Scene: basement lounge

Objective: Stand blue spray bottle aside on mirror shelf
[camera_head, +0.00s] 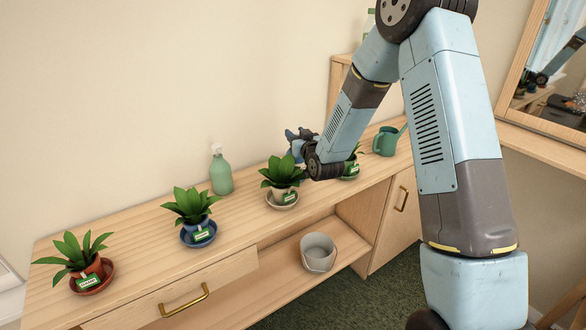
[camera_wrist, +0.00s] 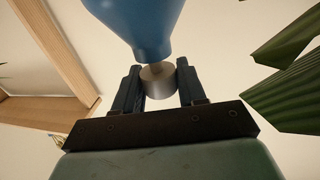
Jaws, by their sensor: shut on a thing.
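My gripper (camera_head: 297,143) is over the long wooden cabinet, behind a potted plant. The wrist view shows its two fingers (camera_wrist: 160,88) shut on the grey neck (camera_wrist: 158,80) of the blue spray bottle (camera_wrist: 145,25). Only part of the blue body shows there, at the top edge. In the head view the bottle is mostly hidden by my arm and the plant, so I cannot tell whether it touches the cabinet top. A mirror (camera_head: 560,90) stands at the right, above a wooden shelf (camera_head: 545,145).
Several potted plants, such as one in a blue pot (camera_head: 192,206), line the cabinet top (camera_head: 130,222). A green bottle (camera_head: 221,172) stands behind them. A green watering can (camera_head: 385,141) is right of my gripper. A grey bucket (camera_head: 318,253) sits on the lower shelf. Leaves (camera_wrist: 290,85) are close beside my gripper.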

